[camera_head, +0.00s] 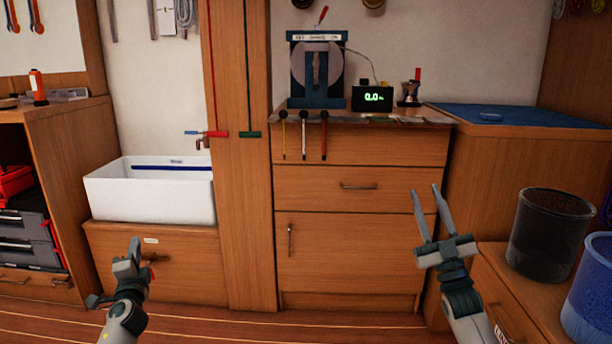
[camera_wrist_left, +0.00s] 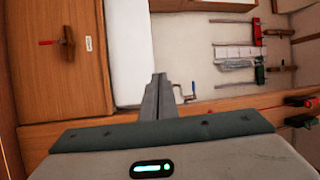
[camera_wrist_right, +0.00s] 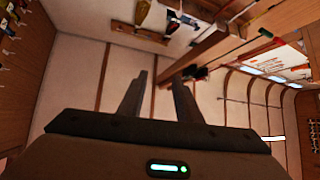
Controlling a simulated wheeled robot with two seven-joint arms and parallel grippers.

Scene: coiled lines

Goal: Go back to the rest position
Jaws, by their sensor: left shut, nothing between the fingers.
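My left gripper (camera_head: 134,246) is low at the left in the head view, in front of the drawer under the white sink. In the left wrist view its fingers (camera_wrist_left: 157,95) are together with nothing between them. My right gripper (camera_head: 425,190) is at the right in the head view, in front of the wooden cabinet. Its fingers are spread apart and empty, and the right wrist view shows the same gap between them (camera_wrist_right: 158,92). Neither gripper visibly touches anything.
A white sink (camera_head: 150,200) stands at the left. A wooden cabinet (camera_head: 355,250) fills the middle, with a blue machine (camera_head: 290,75) and a digital display (camera_head: 372,97) on top. A black bucket (camera_head: 548,240) and a blue bucket (camera_head: 592,295) stand at the right.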

